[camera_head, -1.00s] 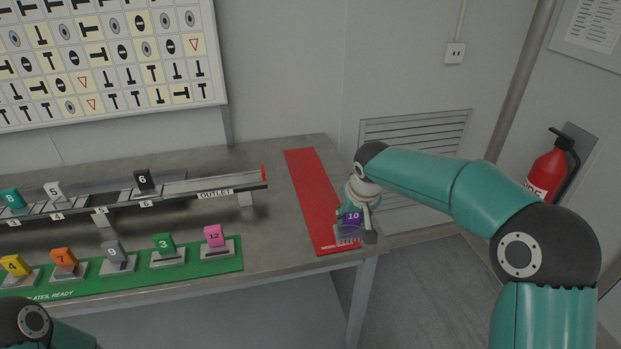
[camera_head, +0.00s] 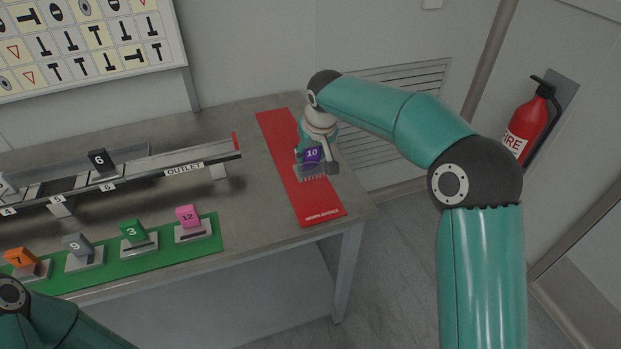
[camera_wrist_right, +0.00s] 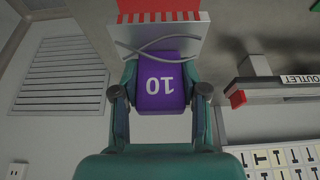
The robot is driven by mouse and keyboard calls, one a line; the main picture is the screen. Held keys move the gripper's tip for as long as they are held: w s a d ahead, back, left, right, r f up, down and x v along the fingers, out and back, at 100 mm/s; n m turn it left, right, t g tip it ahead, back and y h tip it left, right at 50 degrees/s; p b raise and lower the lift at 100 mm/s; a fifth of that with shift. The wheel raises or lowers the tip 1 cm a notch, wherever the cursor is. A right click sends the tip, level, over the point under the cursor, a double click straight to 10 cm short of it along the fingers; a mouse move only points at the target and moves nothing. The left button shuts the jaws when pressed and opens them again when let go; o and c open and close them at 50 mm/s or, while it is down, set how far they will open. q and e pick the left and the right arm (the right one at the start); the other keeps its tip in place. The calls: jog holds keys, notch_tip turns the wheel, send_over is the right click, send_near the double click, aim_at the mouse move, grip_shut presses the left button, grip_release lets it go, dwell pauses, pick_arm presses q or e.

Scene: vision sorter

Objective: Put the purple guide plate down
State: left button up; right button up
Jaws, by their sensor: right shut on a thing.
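A grey metal base with a toothed edge (camera_wrist_right: 150,17) extends beyond the block, with red behind the teeth. I cannot tell whether the base touches the mat. My left gripper is not in view; only part of my left arm shows at lower left.
A green mat (camera_head: 205,238) holds several numbered plates, including pink 12 (camera_head: 187,215) and green 3 (camera_head: 133,230). A rail marked OUTLET (camera_head: 185,169) with black plate 6 (camera_head: 100,160) runs behind. The red mat's front part is clear. The table's right edge is close.

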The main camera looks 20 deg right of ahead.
notch_tip(320, 180, down, 8)
jog(key=shift+f, duration=0.2)
jog(key=shift+f, duration=0.1)
dwell(0.3)
jog(key=o, duration=1.3)
jog(key=v, duration=1.2)
jog(key=shift+s+b, duration=0.1)
jog(key=shift+b, duration=0.3)
